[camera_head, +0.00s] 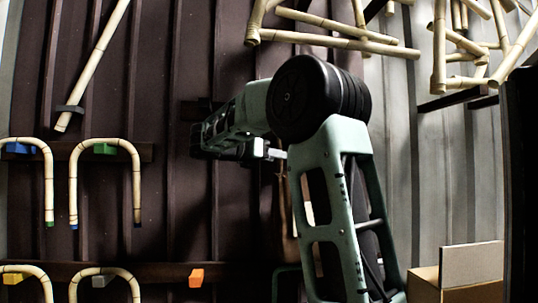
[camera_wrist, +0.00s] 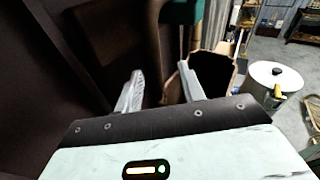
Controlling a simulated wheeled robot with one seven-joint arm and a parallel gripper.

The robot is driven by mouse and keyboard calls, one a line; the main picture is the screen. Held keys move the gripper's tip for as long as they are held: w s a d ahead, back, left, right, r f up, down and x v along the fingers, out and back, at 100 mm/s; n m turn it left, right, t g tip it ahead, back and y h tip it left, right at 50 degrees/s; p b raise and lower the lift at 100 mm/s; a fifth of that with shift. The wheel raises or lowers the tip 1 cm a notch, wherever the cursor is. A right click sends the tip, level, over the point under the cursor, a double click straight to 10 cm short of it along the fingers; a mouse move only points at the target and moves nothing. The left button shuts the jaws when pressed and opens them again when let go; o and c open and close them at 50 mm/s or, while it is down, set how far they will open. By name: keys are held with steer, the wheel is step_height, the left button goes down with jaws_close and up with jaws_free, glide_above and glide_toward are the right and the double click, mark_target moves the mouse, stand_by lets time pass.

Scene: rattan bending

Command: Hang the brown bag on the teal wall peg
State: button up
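My gripper (camera_head: 274,153) is raised in front of the dark wall. In the wrist view its two pale fingers (camera_wrist: 162,90) stand apart, with no clear grip on anything. The brown bag (camera_wrist: 212,72) is just beyond the right finger, its mouth open; its strap rises towards the teal peg (camera_wrist: 184,12) at the top. Whether the strap rests on the peg, I cannot tell. In the head view a narrow part of the bag (camera_head: 285,210) shows below the gripper, mostly hidden by my arm. The teal peg is not clearly visible there.
Bent canes hang on a blue peg (camera_head: 20,148) and a green peg (camera_head: 105,149) at left. An orange peg (camera_head: 196,278) is bare below. A cardboard box (camera_head: 458,280) stands at lower right. A white drum (camera_wrist: 268,80) stands right of the bag.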

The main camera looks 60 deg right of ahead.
steer(key=shift+a, duration=0.1)
steer(key=b+v, duration=0.4)
steer(key=v, duration=1.3)
steer(key=shift+a, duration=0.25)
steer(key=shift+r, duration=0.1)
steer(key=s+a+p, duration=0.4)
steer(key=a+p, duration=0.1)
steer(key=p, duration=0.4)
steer(key=shift+a+r+p, duration=0.1)
steer(key=shift+a+p, duration=0.1)
steer(key=shift+p, duration=0.1)
steer(key=shift+s+a+p, duration=0.2)
steer(key=shift+a+p, duration=0.1)
steer(key=shift+p, duration=0.65)
